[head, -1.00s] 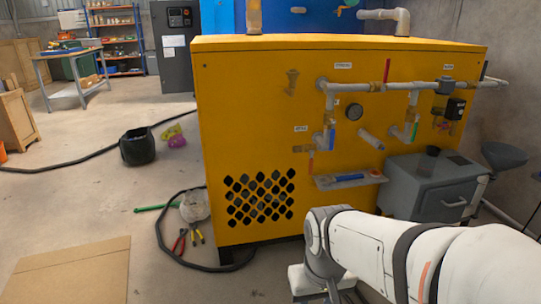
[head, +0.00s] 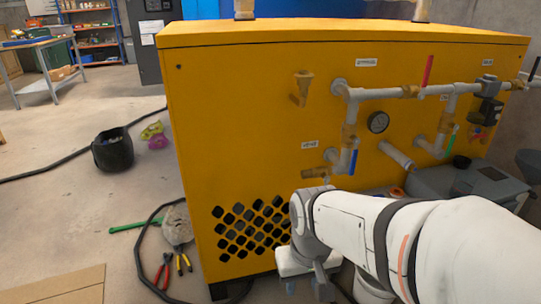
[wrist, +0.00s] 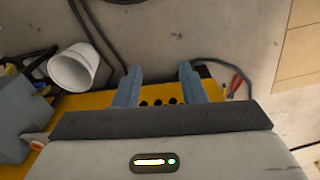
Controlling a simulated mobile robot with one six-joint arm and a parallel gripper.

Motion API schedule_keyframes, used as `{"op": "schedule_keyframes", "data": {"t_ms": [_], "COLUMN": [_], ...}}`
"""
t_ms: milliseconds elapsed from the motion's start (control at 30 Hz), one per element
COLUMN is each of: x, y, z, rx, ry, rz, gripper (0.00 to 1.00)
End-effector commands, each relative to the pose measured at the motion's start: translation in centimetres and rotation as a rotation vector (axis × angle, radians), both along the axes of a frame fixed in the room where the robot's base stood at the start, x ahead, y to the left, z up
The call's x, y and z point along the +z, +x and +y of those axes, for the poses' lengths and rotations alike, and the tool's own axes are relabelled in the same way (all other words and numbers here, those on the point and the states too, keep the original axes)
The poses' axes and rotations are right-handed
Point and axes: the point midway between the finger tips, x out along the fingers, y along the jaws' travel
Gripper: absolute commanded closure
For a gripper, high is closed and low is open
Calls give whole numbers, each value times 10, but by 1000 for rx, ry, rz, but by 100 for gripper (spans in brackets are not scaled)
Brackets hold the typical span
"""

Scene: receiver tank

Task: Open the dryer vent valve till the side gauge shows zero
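The yellow dryer cabinet (head: 240,120) fills the middle of the head view. A round dark gauge (head: 378,122) sits on its front; its reading is too small to tell. Pipe valves show a red handle (head: 428,71), a blue handle (head: 353,162) and a green handle (head: 454,137). The labels are unreadable, so I cannot tell which is the vent valve. My gripper (wrist: 160,68) is open and empty, low before the cabinet, apart from the valves.
A grey box (head: 465,188) stands at the cabinet's right. A black hose (head: 140,230), pliers (head: 163,272), a clear container (head: 177,225) and a black bucket (head: 113,150) lie on the floor at left.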

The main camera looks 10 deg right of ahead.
Motion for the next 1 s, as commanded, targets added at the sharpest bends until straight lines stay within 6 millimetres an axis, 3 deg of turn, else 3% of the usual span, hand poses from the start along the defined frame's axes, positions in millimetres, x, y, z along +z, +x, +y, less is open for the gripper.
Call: {"op": "schedule_keyframes", "data": {"t_ms": [333,467,567,667,800,900,1000], "x": [0,0,3,11,27,38,47], "y": [-1,-1,4,19,55,88,124], "z": [3,21,40,59,73,69,51], "rx": [-31,-152,-336,-560,-889,-1135,-1387], "ry": [30,156,321,514,779,965,1146], "rz": [16,84,162,239,320,356,368], "gripper": [63,63,63,63,63,63,63]}}
